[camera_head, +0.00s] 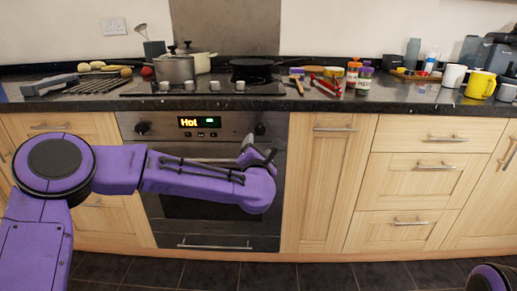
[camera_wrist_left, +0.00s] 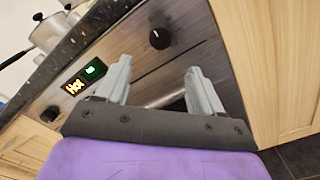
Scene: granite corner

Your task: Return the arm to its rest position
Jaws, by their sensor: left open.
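My left arm is purple and reaches in from the left in the head view, crossing in front of the oven. My left gripper (camera_head: 262,155) is at its end, in front of the oven's upper right part and below the counter edge. In the left wrist view the left gripper (camera_wrist_left: 158,88) shows two grey fingers spread apart with nothing between them. The oven front and a black knob (camera_wrist_left: 160,38) lie beyond the fingers. A small purple and black part of mine shows at the bottom right of the head view; no right gripper shows.
The oven (camera_head: 215,213) has a lit display and a door handle. The dark granite counter (camera_head: 330,104) carries pots (camera_head: 175,70), jars (camera_head: 363,80), a yellow mug (camera_head: 480,85) and a white mug (camera_head: 453,76). Wooden drawers (camera_head: 405,174) stand to the right. The dark tiled floor is clear.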

